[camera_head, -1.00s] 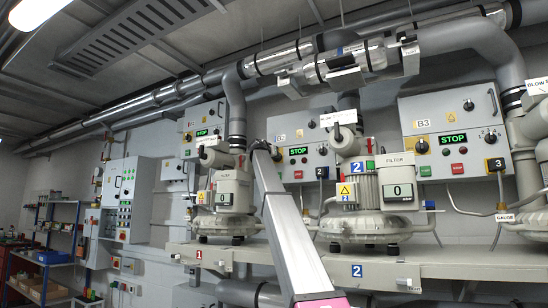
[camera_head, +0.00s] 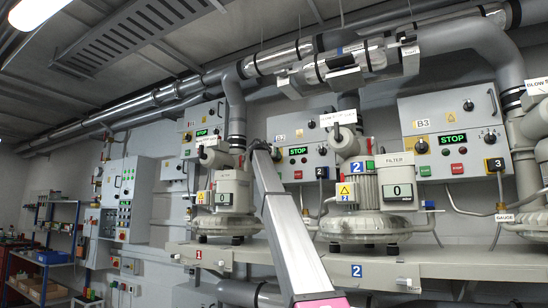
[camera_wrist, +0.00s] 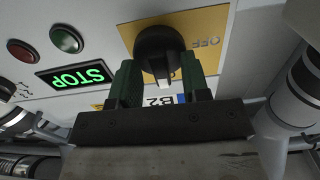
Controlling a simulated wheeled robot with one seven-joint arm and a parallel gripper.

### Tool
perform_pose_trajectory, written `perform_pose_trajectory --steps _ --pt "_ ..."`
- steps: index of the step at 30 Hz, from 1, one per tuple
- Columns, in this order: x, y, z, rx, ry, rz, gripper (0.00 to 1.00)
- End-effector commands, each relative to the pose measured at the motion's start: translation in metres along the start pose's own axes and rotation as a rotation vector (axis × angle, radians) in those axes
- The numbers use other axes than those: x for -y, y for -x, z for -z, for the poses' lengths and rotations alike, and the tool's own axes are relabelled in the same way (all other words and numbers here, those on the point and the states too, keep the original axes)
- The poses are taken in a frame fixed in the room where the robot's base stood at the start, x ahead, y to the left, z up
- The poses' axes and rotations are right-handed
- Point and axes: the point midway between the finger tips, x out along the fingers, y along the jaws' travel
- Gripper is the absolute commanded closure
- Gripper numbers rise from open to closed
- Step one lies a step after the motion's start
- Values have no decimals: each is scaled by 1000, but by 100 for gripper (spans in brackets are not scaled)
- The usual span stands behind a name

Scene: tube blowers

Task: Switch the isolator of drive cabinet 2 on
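Drive cabinet 2 (camera_head: 318,160) is a grey box on the wall, with a green STOP display (camera_head: 299,151). Its isolator is hidden behind the end of my arm in the head view. The wrist view shows the cabinet upside down, with a B2 label (camera_wrist: 160,101). There the isolator is a black rotary knob (camera_wrist: 158,42) with a pale pointer mark, on a yellow plate (camera_wrist: 207,30) lettered OFF. My gripper (camera_wrist: 163,78) has its two green fingers apart, one on each side of the knob's lower part. A narrow gap seems to show on both sides; contact is unclear.
Cabinet B3 (camera_head: 455,137) stands to the right and another cabinet (camera_head: 203,128) to the left. Blowers (camera_head: 365,190) sit on a shelf (camera_head: 440,262) below, with pipes (camera_head: 235,105) close by. In the wrist view, red (camera_wrist: 64,39) and green buttons (camera_wrist: 22,49) lie left of the knob.

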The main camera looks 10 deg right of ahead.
Motion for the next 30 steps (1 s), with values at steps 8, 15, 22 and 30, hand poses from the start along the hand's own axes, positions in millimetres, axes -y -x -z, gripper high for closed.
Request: perform_pose_trajectory --steps 8,15,22,30 --pt "0 3 1 -1 1 0 57" --pt "-1 30 0 -2 1 1 57" --pt "-1 73 -1 -1 1 1 57" --pt "-1 107 0 -1 0 0 57"
